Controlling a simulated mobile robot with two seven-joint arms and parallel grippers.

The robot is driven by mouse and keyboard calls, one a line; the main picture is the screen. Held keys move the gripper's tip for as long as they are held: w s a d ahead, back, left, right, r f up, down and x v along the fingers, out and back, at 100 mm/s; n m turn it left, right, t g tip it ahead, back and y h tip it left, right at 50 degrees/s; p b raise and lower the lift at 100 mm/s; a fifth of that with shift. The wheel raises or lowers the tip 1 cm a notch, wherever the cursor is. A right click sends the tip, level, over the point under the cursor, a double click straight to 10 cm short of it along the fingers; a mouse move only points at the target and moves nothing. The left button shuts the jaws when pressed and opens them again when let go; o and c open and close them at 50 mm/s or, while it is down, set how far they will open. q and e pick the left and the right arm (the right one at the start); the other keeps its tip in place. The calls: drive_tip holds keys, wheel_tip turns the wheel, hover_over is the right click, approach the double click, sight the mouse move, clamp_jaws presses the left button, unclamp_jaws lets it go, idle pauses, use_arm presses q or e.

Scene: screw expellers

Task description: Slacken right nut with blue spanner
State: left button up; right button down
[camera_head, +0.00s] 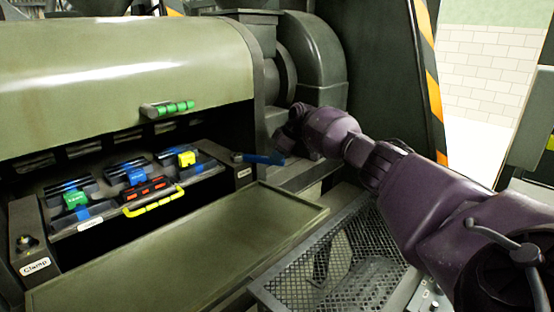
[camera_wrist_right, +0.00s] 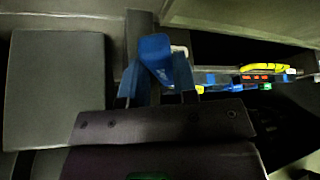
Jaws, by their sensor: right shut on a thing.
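The blue spanner (camera_head: 263,158) lies roughly level at the right clamp post, its left end at the right nut (camera_head: 237,157). I cannot tell whether its jaw is fully around the nut. My right gripper (camera_wrist_right: 157,72) is shut on the spanner, whose blue body (camera_wrist_right: 155,50) shows between the fingers in the right wrist view. In the head view my purple right arm reaches in from the right, and its fingers are mostly hidden at the spanner's right end. The left nut (camera_head: 25,241) sits on the left clamp post. My left gripper is out of view.
Between the posts is a tray with green (camera_head: 76,200), blue (camera_head: 136,176) and yellow (camera_head: 187,158) blocks and a yellow handle (camera_head: 154,201). A green handle (camera_head: 167,108) is on the cover above. A flat panel (camera_head: 180,250) and mesh basket (camera_head: 340,260) lie in front.

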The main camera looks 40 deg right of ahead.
drive_tip(key=shift+r, duration=0.1)
drive_tip(key=shift+d, duration=0.1)
idle(0.3)
drive_tip(key=shift+r, duration=0.1)
drive_tip(key=shift+r, duration=0.1)
drive_tip(key=shift+a+p, duration=0.25)
drive_tip(key=shift+p, duration=0.65)
drive_tip(key=shift+s+a+m+p, duration=0.25)
drive_tip(key=shift+m+p, duration=0.25)
drive_tip(key=shift+p, duration=0.3)
drive_tip(key=shift+a+f, duration=0.15)
drive_tip(key=shift+f, duration=0.15)
idle(0.5)
drive_tip(key=shift+r+p, duration=0.2)
drive_tip(key=shift+p, duration=0.15)
drive_tip(key=shift+r, duration=0.35)
